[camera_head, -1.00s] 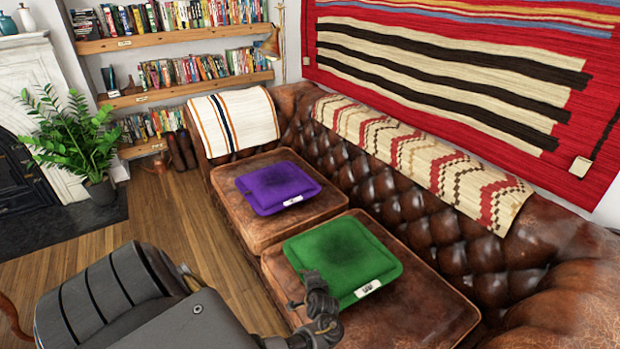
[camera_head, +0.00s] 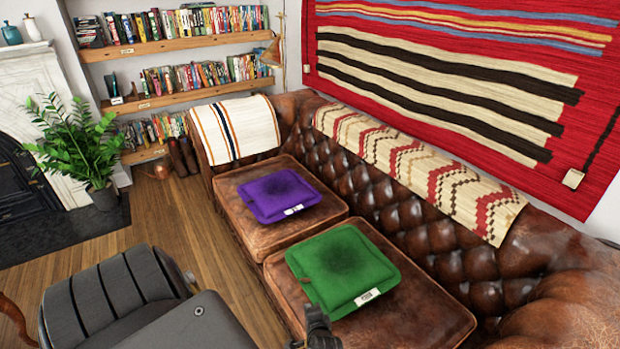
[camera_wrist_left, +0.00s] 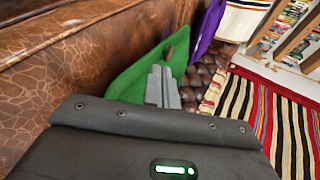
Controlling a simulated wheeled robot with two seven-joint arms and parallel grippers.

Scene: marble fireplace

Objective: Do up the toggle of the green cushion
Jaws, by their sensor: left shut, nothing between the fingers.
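The green cushion (camera_head: 340,262) lies flat on the nearer brown leather seat, with a white label (camera_head: 368,296) at its front edge. My right gripper is not in view.
A purple cushion (camera_head: 280,194) lies on the farther seat (camera_head: 255,235). The tufted sofa back (camera_head: 400,220) rises behind the seats, with a patterned throw (camera_head: 425,175) over it. The leather around the green cushion is clear. Wooden floor (camera_head: 180,220) lies to the left.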

